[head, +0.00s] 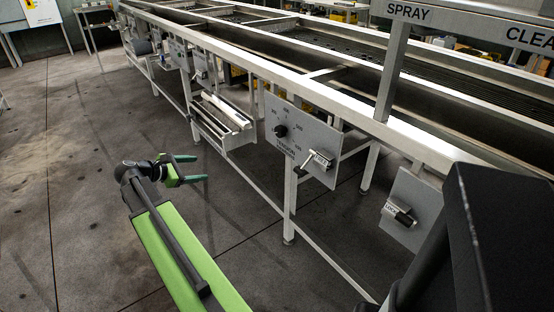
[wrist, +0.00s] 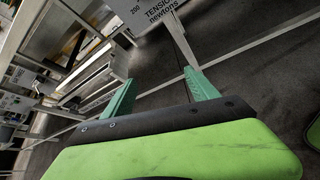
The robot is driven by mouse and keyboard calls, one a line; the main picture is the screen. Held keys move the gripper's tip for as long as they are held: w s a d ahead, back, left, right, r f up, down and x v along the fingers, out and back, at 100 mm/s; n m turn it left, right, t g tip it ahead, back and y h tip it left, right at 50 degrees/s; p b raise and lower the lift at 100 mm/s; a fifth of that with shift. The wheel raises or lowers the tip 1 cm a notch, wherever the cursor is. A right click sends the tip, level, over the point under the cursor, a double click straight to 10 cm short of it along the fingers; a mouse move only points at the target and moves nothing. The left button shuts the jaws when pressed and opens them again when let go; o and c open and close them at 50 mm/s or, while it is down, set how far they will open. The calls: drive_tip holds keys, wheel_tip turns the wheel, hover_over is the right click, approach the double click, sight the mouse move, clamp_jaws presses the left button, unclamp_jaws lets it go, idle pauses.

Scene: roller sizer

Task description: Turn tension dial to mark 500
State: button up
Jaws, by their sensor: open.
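The tension dial (head: 281,131) is a small black knob on a grey panel (head: 318,152) that hangs from the side of the long metal frame. Marks ring the knob, but their numbers are too small to read surely in the head view. In the wrist view, part of the panel (wrist: 139,12) shows at the top with "TENSION newtons" and a 200 mark; the knob is out of that view. My gripper (head: 196,169) is open and empty, left of the panel and apart from it. Its two green fingers also show in the wrist view (wrist: 160,92).
A lever handle (head: 314,161) sticks out of the same panel, right of the dial. Another panel with a handle (head: 398,213) hangs further right. A tray (head: 228,140) is fixed to the frame left of the dial. The floor at left is clear.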

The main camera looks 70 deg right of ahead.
drive_tip(key=s+d+n+g+h+b, duration=0.25)
drive_tip(key=s+d+b, duration=0.35)
drive_tip(key=d, duration=0.5)
drive_tip(key=n+g+h, duration=0.1)
drive_tip(key=n+g, duration=0.1)
approach(278, 132)
drive_tip(key=x, duration=0.9)
drive_tip(key=shift+s+d, duration=0.1)
drive_tip(key=shift+d, duration=0.25)
drive_tip(key=shift+f+g, duration=0.1)
drive_tip(key=shift+g, duration=0.15)
drive_tip(key=c, duration=1.3)
drive_tip(key=shift+c, duration=0.3)
